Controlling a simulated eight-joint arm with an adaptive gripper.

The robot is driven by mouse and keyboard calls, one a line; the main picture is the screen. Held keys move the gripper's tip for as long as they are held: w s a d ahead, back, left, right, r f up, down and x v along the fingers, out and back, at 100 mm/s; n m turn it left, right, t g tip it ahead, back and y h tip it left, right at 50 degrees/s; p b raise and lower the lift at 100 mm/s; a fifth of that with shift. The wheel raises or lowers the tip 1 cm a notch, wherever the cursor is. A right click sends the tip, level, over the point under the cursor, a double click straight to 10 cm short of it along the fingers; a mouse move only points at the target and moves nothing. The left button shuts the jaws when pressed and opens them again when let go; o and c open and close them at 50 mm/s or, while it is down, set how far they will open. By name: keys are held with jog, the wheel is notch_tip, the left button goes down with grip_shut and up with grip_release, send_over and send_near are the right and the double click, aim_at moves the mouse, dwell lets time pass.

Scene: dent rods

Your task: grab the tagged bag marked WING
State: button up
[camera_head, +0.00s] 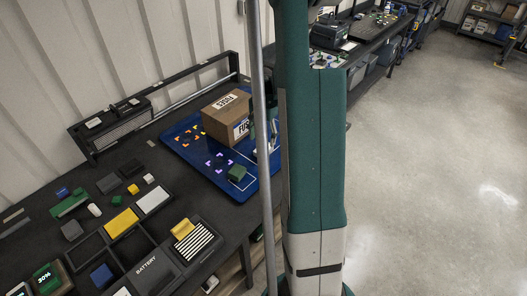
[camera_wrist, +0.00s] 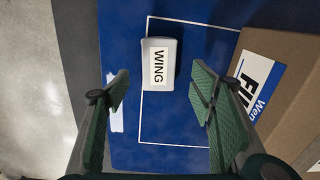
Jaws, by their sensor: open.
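The bag marked WING (camera_wrist: 172,48) is a small pale grey block-like shape with a white label, its text running downward. It lies on the blue mat (camera_wrist: 123,40), across the left part of a white outlined rectangle. My gripper (camera_wrist: 159,73) is open, one green finger on either side and nearer the camera than the bag. Nothing is between the fingers' pads that I can see as held. In the head view the column mostly hides my gripper and the bag, so contact cannot be told.
A cardboard box (camera_wrist: 289,60) stands close to the right finger; it also shows in the head view (camera_head: 222,122). A green block (camera_head: 236,173) lies on the mat. Black trays (camera_head: 90,246) and small blocks fill the bench at left.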

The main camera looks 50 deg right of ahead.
aim_at(264, 148)
jog(key=shift+f, duration=0.95)
jog(key=shift+s+a+f, duration=0.1)
jog(key=shift+f, duration=2.5)
jog(key=c, duration=1)
